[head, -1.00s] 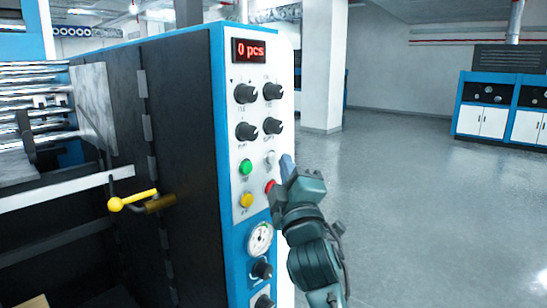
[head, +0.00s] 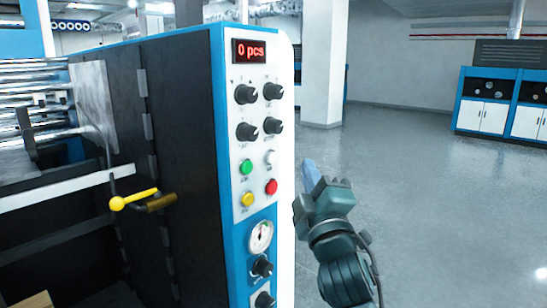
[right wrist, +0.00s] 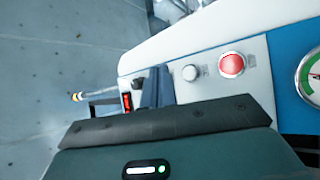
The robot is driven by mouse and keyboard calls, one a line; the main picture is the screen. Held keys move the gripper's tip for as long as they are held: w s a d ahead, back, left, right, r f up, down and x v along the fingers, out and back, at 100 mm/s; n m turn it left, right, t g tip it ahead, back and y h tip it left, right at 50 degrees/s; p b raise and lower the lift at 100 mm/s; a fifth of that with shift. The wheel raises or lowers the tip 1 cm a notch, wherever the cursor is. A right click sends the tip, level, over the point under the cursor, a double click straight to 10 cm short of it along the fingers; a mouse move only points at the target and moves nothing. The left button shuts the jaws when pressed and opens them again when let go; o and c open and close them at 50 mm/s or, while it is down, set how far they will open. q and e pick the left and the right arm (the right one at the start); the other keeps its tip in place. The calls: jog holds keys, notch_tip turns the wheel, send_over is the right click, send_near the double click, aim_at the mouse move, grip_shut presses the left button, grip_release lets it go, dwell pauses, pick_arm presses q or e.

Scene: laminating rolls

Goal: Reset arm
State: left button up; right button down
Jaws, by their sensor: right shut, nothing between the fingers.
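My right gripper (head: 312,177) is shut and empty. It is in the free space just right of the machine's control panel (head: 258,205), apart from it. The panel has a red button (head: 271,186), a white button (head: 271,157), a green button (head: 246,167) and a yellow button (head: 247,199). In the right wrist view the red button (right wrist: 231,64) and white button (right wrist: 190,73) are beyond my shut fingers (right wrist: 152,88). My left gripper is not in view.
The display (head: 250,51) reads "0 pcs" above several black knobs. A gauge (head: 261,236) sits lower on the panel. A yellow-knobbed lever (head: 135,199) sticks out of the machine's dark side. A pillar (head: 323,70) and blue-white cabinets (head: 500,105) stand behind. The floor at right is clear.

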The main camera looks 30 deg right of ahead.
dwell(0.5)
jog(key=s+a+f+m+g+y+p, duration=0.1)
jog(key=a+f+g+y, duration=0.25)
jog(key=f, duration=0.85)
jog(key=a+f+m+g+y, duration=0.15)
jog(key=a+f+y, duration=0.3)
jog(key=f, duration=0.85)
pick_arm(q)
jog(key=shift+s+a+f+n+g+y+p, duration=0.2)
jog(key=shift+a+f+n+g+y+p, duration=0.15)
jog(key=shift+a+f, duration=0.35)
pick_arm(e)
jog(key=s+a+f+m+g+y, duration=0.1)
jog(key=s+a+f+m+g, duration=0.1)
jog(key=s+f, duration=0.6)
jog(key=s+a+f+m+g+y, duration=0.1)
jog(key=s+a+f+m+g, duration=0.2)
jog(key=s+a+f, duration=0.3)
notch_tip(320, 180, down, 5)
jog(key=shift+s+r+g, duration=0.1)
jog(key=shift+s+g, duration=0.6)
jog(key=shift+s, duration=0.4)
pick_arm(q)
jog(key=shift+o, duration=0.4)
